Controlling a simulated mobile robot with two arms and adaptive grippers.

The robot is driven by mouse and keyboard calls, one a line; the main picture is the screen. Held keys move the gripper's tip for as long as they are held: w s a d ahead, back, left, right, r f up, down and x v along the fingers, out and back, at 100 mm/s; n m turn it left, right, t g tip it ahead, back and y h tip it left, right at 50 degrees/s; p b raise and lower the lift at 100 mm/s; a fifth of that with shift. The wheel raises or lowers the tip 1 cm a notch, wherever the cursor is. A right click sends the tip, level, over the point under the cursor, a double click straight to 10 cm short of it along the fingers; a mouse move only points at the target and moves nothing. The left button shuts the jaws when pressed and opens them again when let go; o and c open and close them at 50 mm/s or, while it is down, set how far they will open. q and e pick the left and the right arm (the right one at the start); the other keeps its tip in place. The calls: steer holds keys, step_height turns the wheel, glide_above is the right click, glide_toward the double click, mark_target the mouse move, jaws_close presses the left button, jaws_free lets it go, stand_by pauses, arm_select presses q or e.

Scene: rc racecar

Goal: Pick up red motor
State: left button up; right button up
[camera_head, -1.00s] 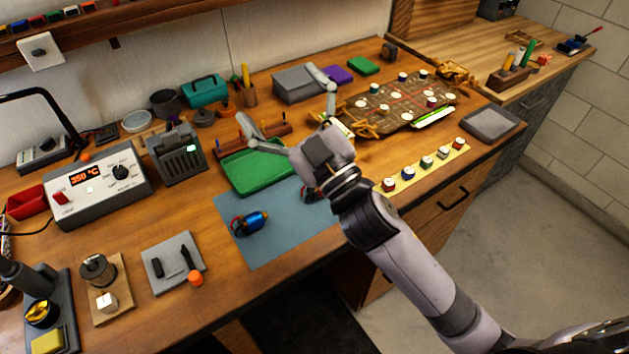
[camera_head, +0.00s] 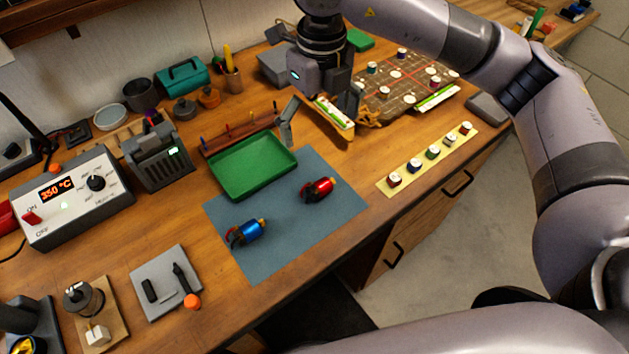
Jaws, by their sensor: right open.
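The red motor (camera_head: 319,189) lies on its side on the blue-grey mat (camera_head: 345,212), fully visible, near the mat's right side. A blue motor (camera_head: 248,232) lies on the same mat, to the left and nearer the front edge. My right gripper (camera_head: 321,122) is open and empty, pointing down above the bench behind the red motor, clear of both motors. One finger shows at the right edge of the green tray; the other is partly hidden by the gripper body and clutter. My left gripper is not in view.
The green tray (camera_head: 268,184) stands behind the motors, beside the gripper. A yellow strip (camera_head: 403,183) with several small capped pieces lies right of the mat. A soldering station (camera_head: 118,206) and a grey tool pad (camera_head: 157,302) are left. Bare mat surrounds the motors.

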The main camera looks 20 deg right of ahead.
steer(key=p, duration=0.4)
glide_above(319, 185)
step_height(319, 185, down, 11)
steer(key=shift+w+f, duration=0.1)
steer(key=shift+f, duration=0.55)
step_height(319, 185, down, 4)
steer(key=shift+r+p, duration=0.15)
steer(key=shift+p, duration=0.95)
steer(key=shift+f, duration=0.5)
steer(key=c, duration=1.6)
